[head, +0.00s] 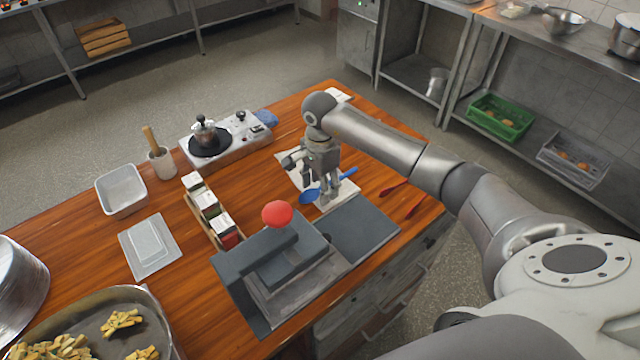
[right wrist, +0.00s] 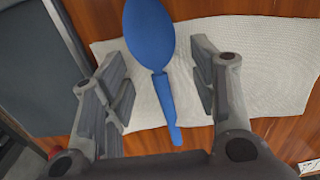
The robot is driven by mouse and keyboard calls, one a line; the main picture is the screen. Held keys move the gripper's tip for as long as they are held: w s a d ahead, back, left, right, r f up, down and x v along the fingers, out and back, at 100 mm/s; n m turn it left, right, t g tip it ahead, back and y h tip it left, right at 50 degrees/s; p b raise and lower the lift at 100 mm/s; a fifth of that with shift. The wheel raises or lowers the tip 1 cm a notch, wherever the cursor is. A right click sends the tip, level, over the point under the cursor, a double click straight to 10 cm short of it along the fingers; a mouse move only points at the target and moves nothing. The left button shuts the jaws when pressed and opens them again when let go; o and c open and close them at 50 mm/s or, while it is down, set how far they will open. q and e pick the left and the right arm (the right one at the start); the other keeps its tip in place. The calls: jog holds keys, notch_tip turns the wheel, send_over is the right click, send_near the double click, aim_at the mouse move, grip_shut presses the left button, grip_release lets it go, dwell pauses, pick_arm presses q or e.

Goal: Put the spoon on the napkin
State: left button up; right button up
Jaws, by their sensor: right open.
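The blue spoon (head: 309,197) lies across the pale napkin (head: 346,191) near the table's right side. In the right wrist view the spoon (right wrist: 150,40) has its bowl at the top and its handle crossing the napkin (right wrist: 265,60); both ends reach past the cloth's edges. My right gripper (head: 326,200) points down over it. In the wrist view the right gripper (right wrist: 160,80) is open, one finger on each side of the spoon, with gaps to both. My left gripper is out of view.
A dark press with a red knob (head: 277,213) and a dark grey mat (head: 358,229) stand in front of the napkin. Red utensils (head: 394,188) lie to its right. A hot plate (head: 228,143) and a box of packets (head: 208,205) are to the left.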

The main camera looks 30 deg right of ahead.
jog(key=shift+r, duration=0.5)
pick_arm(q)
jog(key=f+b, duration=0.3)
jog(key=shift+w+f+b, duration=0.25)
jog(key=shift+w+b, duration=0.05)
pick_arm(e)
notch_tip(320, 180, up, 12)
jog(key=shift+f, duration=0.25)
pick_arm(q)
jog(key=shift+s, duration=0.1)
